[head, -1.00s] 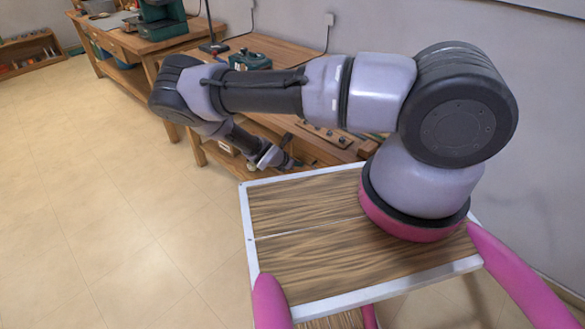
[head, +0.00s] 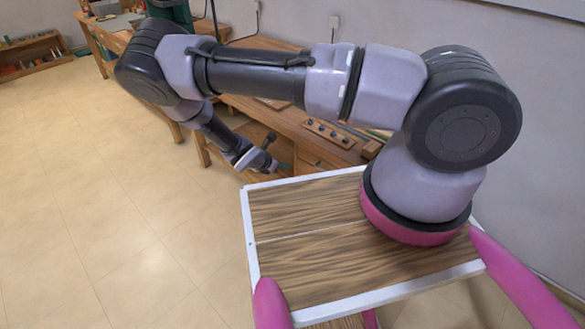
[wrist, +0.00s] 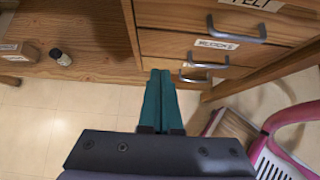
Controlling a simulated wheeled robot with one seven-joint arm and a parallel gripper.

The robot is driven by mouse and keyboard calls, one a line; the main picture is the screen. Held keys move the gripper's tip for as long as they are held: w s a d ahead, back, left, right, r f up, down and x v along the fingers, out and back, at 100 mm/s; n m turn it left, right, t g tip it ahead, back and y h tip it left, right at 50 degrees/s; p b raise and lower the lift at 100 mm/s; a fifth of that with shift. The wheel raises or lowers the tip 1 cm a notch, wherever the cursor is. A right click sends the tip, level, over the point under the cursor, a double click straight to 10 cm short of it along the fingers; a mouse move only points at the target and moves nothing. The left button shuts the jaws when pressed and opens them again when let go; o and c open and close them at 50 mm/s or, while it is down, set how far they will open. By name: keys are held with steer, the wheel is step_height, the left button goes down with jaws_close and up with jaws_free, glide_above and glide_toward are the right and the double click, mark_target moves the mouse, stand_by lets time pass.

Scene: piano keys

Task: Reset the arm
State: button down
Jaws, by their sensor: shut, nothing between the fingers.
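My gripper (head: 286,167) hangs low at the left end of my arm, in front of the wooden workbench (head: 290,125). In the wrist view its two teal fingers (wrist: 160,75) lie together, with nothing between them. They point toward the bench's drawers, which appear beyond and to the right of the fingertips. In the head view the fingers are small and partly hidden by the wrist.
Drawers with metal handles, one labelled BLOCKS (wrist: 217,45), face the wrist camera. A small jar (wrist: 60,57) and a box (wrist: 18,50) stand on a wooden shelf at left. Open tiled floor (head: 90,220) lies to the left. A low shelf (head: 35,55) stands far left.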

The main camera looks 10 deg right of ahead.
steer(key=d+r+m+g+y, duration=0.25)
steer(key=r+m, duration=0.65)
steer(key=r, duration=1)
steer(key=d+r+m+g+y, duration=0.1)
steer(key=r+m+y, duration=0.2)
steer(key=r+m, duration=1.15)
steer(key=s+d+r+m+t+y, duration=0.2)
steer(key=s+d+r, duration=0.1)
steer(key=s+r, duration=0.7)
steer(key=s+d+r+m+t+y, duration=0.2)
steer(key=s+r, duration=0.9)
steer(key=r, duration=0.7)
steer(key=shift+d+r+m+t, duration=0.4)
steer(key=shift+d+m+t, duration=0.1)
steer(key=shift+m+t, duration=0.2)
